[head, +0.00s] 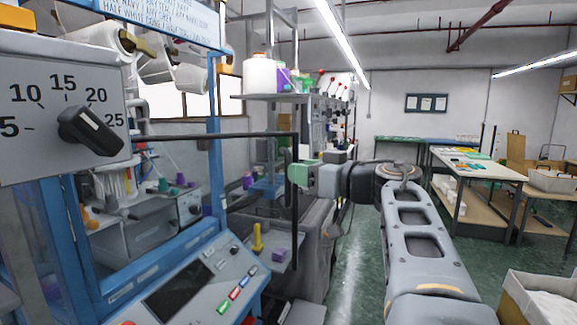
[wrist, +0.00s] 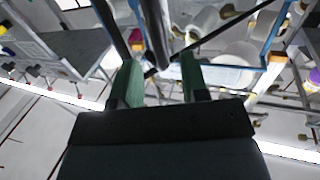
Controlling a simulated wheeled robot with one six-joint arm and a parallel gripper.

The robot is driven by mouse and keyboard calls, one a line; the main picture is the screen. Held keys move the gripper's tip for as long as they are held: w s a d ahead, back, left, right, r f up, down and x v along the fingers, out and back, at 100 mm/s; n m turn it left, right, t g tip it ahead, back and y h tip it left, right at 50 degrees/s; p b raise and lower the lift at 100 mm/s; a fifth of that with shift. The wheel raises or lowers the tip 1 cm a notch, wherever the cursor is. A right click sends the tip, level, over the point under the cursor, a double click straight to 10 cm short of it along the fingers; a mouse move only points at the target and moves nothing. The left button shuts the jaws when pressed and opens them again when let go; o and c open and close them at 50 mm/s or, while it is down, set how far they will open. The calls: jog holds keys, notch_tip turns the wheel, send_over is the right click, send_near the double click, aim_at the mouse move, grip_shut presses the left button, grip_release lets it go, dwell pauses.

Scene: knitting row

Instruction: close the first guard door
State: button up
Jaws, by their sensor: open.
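The guard door (head: 295,215) is a clear pane in a thin dark frame on the blue-framed knitting machine (head: 214,110). It appears to stand open, jutting out to the right past the blue post.
A grey dial panel (head: 60,110) fills the near left, above a sloped control panel (head: 195,285) with coloured buttons. A shelf (head: 290,97) with yarn cones stands behind the door. Worktables (head: 475,175) and a box (head: 540,300) are at right.

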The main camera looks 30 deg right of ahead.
aim_at(288, 199)
jog(key=shift+x, duration=2.3)
grip_shut()
